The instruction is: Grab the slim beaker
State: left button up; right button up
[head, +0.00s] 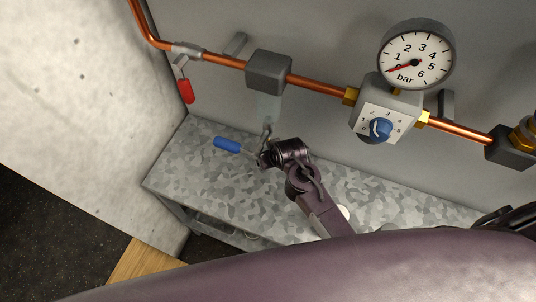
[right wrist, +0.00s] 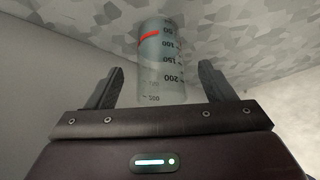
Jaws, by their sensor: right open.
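The slim beaker (right wrist: 160,65) is a clear, narrow cylinder with dark graduations and a red mark. In the right wrist view it stands between the two fingers of my right gripper (right wrist: 161,72), with a gap on each side. The gripper is open and the fingers do not touch the beaker. In the head view my right gripper (head: 265,142) is over the bench, and a faint, pale translucent shape just behind it looks like the beaker (head: 267,108). Its base is hard to make out there. My left gripper is not in view.
A mottled grey bench (head: 190,165) runs along the wall. A blue handle (head: 227,144) is left of my right gripper. A copper pipe (head: 315,86) with a red-handled valve (head: 185,90), a grey block (head: 268,72), a regulator (head: 385,112) and a pressure gauge (head: 416,55) runs above.

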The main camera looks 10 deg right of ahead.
jog(key=x, duration=0.4)
jog(key=shift+w+f, duration=0.2)
jog(key=shift+f, duration=0.15)
jog(key=shift+s, duration=0.1)
jog(key=c, duration=1.1)
